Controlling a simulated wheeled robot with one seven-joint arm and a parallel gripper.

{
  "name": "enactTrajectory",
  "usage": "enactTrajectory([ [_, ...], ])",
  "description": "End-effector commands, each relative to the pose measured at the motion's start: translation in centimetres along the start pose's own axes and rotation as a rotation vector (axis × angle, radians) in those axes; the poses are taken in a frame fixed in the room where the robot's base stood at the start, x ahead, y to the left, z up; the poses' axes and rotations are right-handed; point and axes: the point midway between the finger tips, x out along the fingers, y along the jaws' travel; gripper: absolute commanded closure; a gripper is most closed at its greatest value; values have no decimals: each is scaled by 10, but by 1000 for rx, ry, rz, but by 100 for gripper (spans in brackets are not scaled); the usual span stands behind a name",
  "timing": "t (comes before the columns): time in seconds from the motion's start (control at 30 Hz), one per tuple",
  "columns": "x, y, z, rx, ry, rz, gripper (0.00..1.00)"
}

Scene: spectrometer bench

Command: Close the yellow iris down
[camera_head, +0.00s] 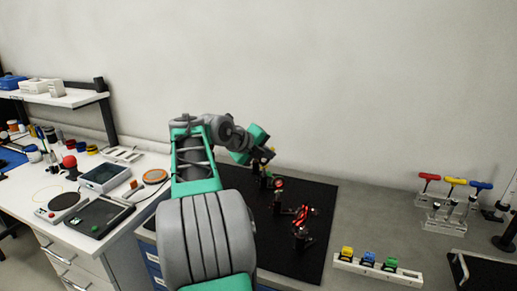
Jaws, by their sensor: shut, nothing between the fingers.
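My gripper (262,154) is at the end of my green and grey arm, over the far left part of the black breadboard (318,195). It is shut and looks empty, though its fingertips are small and dark here. A tiny yellow spot (272,149) shows beside the fingertips; I cannot tell whether it is part of the yellow iris or whether the fingers touch it. Small dark optical mounts (278,198) stand in a row below the gripper, one with a red ring. No iris opening can be made out, and my arm hides the left of the breadboard.
Red-marked mounts (302,216) stand nearer on the breadboard. Red, yellow and blue T-handled tools (455,182) stand at the right. A cluttered white bench (20,205) is at left. The breadboard's right side is clear.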

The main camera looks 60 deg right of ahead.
Motion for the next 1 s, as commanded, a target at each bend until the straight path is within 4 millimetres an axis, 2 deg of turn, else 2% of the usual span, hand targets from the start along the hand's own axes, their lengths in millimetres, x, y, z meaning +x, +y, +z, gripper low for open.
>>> enactTrajectory([
  [0.4,4,-5,-4,9,9,-4,100],
  [0.53,13,-6,-4,8,10,-5,100],
  [0.67,35,-6,-4,5,11,-3,100],
  [0.97,100,-5,-3,4,9,-1,100],
  [1.0,100,-8,4,5,3,-2,100],
])
